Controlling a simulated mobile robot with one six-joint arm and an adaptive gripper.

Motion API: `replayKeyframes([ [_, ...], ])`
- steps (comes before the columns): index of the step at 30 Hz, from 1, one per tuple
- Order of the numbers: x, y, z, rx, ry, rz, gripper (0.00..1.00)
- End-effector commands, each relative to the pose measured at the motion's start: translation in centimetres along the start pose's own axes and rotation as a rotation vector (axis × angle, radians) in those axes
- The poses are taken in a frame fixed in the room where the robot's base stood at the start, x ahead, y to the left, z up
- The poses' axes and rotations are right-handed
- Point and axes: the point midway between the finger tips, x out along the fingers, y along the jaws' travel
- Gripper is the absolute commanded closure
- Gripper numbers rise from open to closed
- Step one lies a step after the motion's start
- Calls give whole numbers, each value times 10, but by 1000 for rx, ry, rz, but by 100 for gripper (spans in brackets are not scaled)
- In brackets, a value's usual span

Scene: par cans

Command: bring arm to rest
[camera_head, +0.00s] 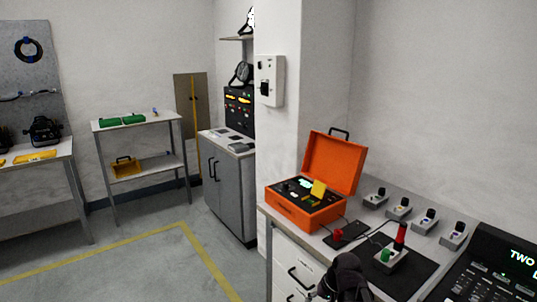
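My gripper (343,278) is the dark, rounded shape at the bottom of the head view, by the front edge of the bench at right. Its fingers are too dark and small to make out, so I cannot tell whether it is open or shut. I see nothing clearly held in it. The rest of my arm is below the frame or hidden.
Near my gripper, the bench holds an open orange case (318,176), a small box with a green knob (385,256), a red-and-black upright piece (401,236), several knobbed boxes (400,208) and a black console (485,268). Open floor (150,265) lies left.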

Motion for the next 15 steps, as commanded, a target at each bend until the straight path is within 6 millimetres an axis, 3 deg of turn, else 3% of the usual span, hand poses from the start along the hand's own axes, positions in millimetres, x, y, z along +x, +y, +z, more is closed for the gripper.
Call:
replayKeyframes([
  [3, 1, 8, 19, -54, -39, 99, 32],
  [15, -4, 32, 53, -158, -125, 324, 32],
])
